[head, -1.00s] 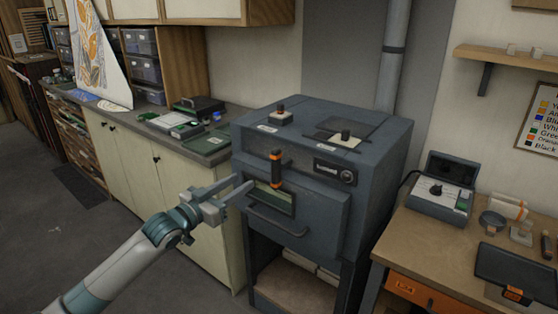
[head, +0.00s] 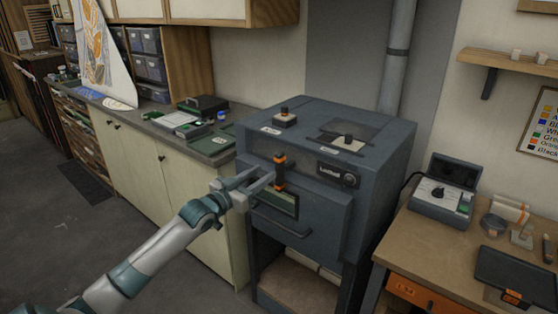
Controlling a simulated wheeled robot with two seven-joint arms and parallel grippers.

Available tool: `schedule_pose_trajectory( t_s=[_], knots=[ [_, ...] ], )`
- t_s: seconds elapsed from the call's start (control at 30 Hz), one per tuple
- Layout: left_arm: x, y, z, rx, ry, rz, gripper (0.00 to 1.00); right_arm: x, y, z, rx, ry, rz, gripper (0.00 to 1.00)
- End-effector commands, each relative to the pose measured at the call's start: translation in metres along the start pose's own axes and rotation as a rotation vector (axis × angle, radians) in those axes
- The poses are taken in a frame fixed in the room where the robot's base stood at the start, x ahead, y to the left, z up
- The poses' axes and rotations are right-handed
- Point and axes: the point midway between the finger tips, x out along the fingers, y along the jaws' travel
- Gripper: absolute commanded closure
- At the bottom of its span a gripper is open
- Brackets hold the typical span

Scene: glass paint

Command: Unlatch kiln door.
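The blue-grey kiln (head: 350,140) stands in the middle of the head view. Its front door (head: 318,222) is closed, with a small window (head: 282,204) and a curved bar handle (head: 285,231). An upright latch lever (head: 279,172) with black and orange parts sits at the door's upper left. My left gripper (head: 262,181) points at the latch from the left, its fingers apart and their tips close to the lever. I cannot tell whether they touch it. My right gripper is not in view.
A wooden workbench (head: 408,243) with a controller box (head: 443,195) stands right of the kiln. A cream cabinet (head: 180,190) with a counter is at the left. A flue pipe (head: 396,60) rises behind the kiln.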

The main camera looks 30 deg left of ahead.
Motion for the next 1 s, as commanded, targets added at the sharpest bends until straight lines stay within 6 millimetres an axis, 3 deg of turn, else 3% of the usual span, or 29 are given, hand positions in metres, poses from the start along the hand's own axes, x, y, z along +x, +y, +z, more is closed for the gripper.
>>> schedule_pose_trajectory(
  t_s=[0.53,0.7,1.0],
  knots=[
    [0.076,0.0,-0.002,-0.001,0.001,0.0,0.62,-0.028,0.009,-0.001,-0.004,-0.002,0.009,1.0],
    [0.088,0.001,-0.001,-0.001,0.001,0.0,0.62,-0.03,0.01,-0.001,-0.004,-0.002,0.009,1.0],
    [0.092,0.0,0.0,-0.001,0.0,0.0,0.62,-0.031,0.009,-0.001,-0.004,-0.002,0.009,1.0]
  ],
)
